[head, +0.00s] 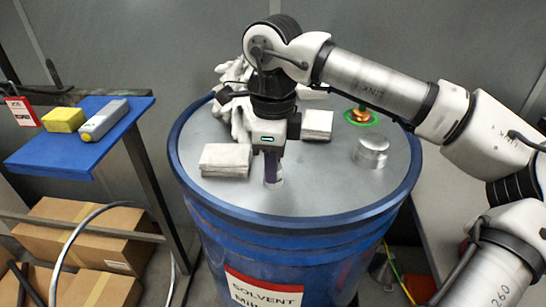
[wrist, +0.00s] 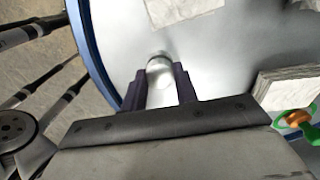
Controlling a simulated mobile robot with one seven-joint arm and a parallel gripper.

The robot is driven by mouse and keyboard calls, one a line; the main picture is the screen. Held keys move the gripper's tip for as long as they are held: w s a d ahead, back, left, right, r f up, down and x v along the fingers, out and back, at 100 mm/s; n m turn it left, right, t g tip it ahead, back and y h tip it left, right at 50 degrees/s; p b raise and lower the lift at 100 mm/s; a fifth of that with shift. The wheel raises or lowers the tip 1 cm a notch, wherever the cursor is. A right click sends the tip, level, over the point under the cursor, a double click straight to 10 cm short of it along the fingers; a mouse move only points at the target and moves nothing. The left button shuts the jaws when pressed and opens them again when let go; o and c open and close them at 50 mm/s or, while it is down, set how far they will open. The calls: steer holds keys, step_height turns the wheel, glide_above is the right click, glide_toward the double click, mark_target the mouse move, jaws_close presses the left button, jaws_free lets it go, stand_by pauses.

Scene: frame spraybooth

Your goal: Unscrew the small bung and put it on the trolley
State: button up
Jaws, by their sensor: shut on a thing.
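The small bung is a silver cylinder on the drum lid, seen in the head view (head: 273,184) and between my fingers in the wrist view (wrist: 160,68). My gripper (head: 272,168) points down from above with its dark fingers (wrist: 160,90) shut on the bung's sides. The bung looks upright at the lid; I cannot tell whether its thread is engaged. The blue-topped trolley (head: 62,158) stands to the left of the drum, lower than the lid, with a yellow sponge (head: 64,120) and a grey-white handheld device (head: 104,119) on it.
The blue solvent drum (head: 230,235) carries folded cloths (head: 226,160), white gloves (head: 237,118), a larger silver cap (head: 371,152) and a brass fitting with a green ring (head: 361,117). Bare blue top shows at the trolley's front. Cardboard boxes (head: 85,235) lie below.

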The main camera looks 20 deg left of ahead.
steer(key=shift+n, duration=0.5)
steer(key=n, duration=0.4)
steer(key=shift+p, duration=0.3)
steer(key=n, duration=0.4)
steer(key=shift+n, duration=0.4)
steer(key=o, duration=0.6)
steer(key=shift+o, duration=0.2)
